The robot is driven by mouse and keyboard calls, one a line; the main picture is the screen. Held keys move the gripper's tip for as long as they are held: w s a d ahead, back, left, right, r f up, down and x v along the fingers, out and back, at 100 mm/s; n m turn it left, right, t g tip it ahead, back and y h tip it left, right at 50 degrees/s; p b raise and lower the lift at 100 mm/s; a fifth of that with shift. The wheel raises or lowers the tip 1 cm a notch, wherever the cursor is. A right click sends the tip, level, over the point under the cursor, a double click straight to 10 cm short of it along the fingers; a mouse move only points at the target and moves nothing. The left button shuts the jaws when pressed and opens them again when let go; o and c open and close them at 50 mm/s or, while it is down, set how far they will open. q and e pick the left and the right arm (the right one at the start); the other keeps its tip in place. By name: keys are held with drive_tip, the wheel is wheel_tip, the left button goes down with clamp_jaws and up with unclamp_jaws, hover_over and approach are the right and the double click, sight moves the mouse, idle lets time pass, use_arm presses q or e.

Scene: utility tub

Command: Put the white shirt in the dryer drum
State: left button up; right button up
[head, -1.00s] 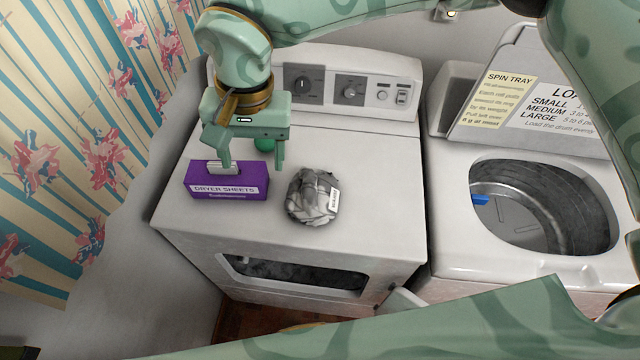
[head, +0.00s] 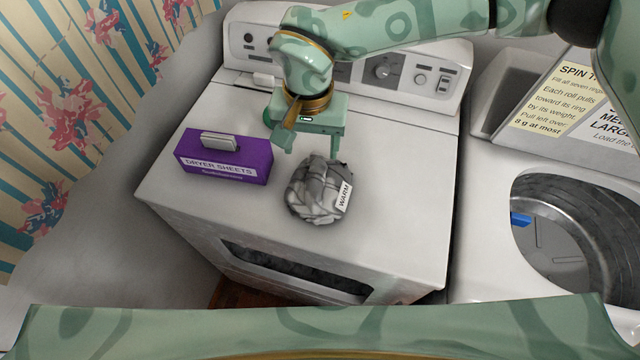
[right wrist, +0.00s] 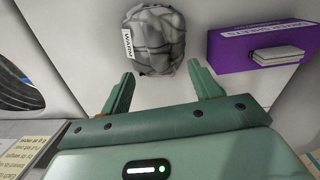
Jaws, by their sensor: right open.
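A crumpled grey-white cloth bundle (head: 315,190) with a WARM tag sits on top of the white dryer (head: 400,200). I cannot tell if it is the white shirt; no other shirt shows clearly. My right gripper (head: 311,147) is open and empty, just behind and above the bundle. In the right wrist view the bundle (right wrist: 153,38) lies just beyond the parted fingertips (right wrist: 161,72), not between them. The dryer's front has a dark opening or window (head: 290,268); its inside is mostly hidden. My left gripper is out of view.
A purple dryer sheets box (head: 225,170) stands left of the bundle. The control panel (head: 430,75) rises at the back. An open washer (head: 480,240) with a blue item (head: 520,219) in its drum stands at right. The dryer top right of the bundle is clear.

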sight(316, 170)
drive_tip(key=f, duration=0.6)
drive_tip(key=w+d+f, duration=0.1)
drive_tip(key=f, duration=0.3)
drive_tip(key=shift+a+r, duration=0.1)
drive_tip(key=c, duration=1.3)
